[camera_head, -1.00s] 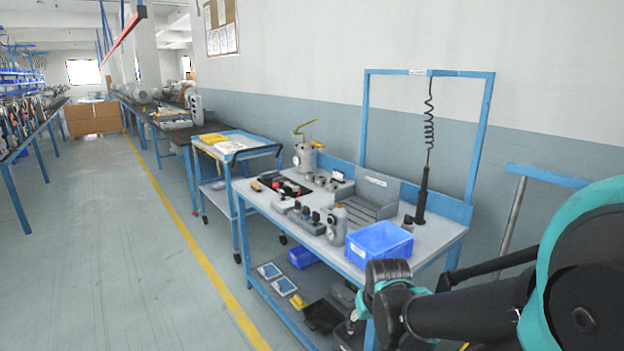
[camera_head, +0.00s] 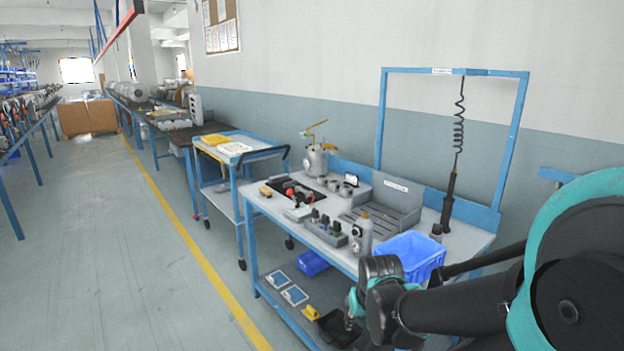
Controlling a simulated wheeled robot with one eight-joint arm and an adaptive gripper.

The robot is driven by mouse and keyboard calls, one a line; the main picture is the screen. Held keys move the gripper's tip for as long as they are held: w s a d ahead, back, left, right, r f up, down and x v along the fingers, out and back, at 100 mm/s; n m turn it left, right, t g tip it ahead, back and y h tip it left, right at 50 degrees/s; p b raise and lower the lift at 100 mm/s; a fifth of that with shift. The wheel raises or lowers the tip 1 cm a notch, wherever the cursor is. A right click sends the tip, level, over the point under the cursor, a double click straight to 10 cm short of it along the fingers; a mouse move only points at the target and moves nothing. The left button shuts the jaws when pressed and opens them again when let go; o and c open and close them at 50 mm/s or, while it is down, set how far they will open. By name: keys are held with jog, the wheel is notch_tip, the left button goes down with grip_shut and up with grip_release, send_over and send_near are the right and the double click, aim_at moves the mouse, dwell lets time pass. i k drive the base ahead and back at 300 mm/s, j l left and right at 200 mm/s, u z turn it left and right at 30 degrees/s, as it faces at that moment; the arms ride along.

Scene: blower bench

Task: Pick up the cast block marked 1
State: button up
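The blue-framed workbench (camera_head: 268,215) stands at the middle right. On it are several small grey cast parts (camera_head: 338,186) near the back, by a black mat (camera_head: 284,186). I cannot read a mark 1 on any of them, so I cannot tell which is the cast block marked 1. My arm comes in from the right edge. Its end, with dark and teal links, hangs in front of the bench's right front; my gripper (camera_head: 353,309) is only partly seen there, low by the bench edge, and its fingers are not clear.
A blue bin (camera_head: 410,252) sits on the bench's right end, close to my arm. A grey slotted rack (camera_head: 385,204), a bottle-like grey part (camera_head: 361,234) and a hanging tool (camera_head: 449,200) stand nearby. A blue cart (camera_head: 238,160) is left of the bench. Floor at left is clear.

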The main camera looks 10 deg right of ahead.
aim_at(322, 179)
jog(key=i+j, duration=0.7)
jog(key=j, duration=0.15)
jog(key=i+j, duration=0.75)
jog(key=j, duration=0.15)
jog(key=i+j+z, duration=0.1)
jog(key=i+j, duration=0.2)
jog(key=i+j+z, duration=0.1)
jog(key=i+j, duration=0.15)
jog(key=j, duration=0.2)
jog(key=i+j+z, duration=0.1)
jog(key=i+j, duration=0.15)
jog(key=j, duration=0.15)
jog(key=i+j+z, duration=0.1)
jog(key=j, duration=0.3)
jog(key=i, duration=0.1)
